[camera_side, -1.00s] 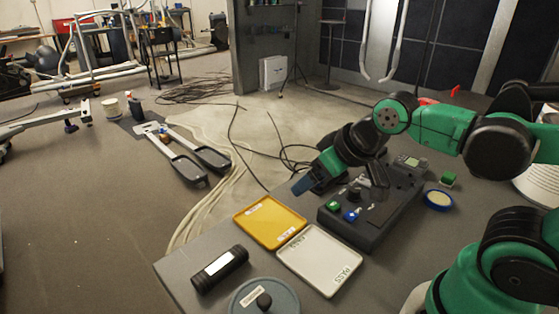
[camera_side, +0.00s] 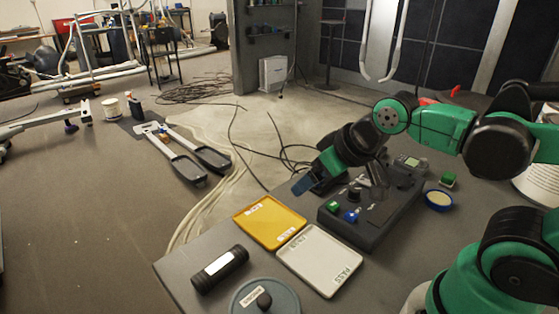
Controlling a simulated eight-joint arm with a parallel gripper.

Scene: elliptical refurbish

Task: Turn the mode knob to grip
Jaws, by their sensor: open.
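The dark control box (camera_side: 362,232) stands at the right of the grey table. On its top I see a black knob (camera_side: 354,195), a green button (camera_side: 333,207) and a blue button (camera_side: 351,215). The knob's markings are too small to read, so I cannot tell its setting. My gripper (camera_side: 338,186) is open above the box's back left part. One dark finger reaches out to the left of the knob and the other is to its right. I cannot tell whether either finger touches the knob.
A yellow tray (camera_side: 250,219) and a white PASS tray (camera_side: 320,279) lie left of the box. A black cylinder (camera_side: 218,270) and a round grey lidded thing (camera_side: 290,296) lie near the front.

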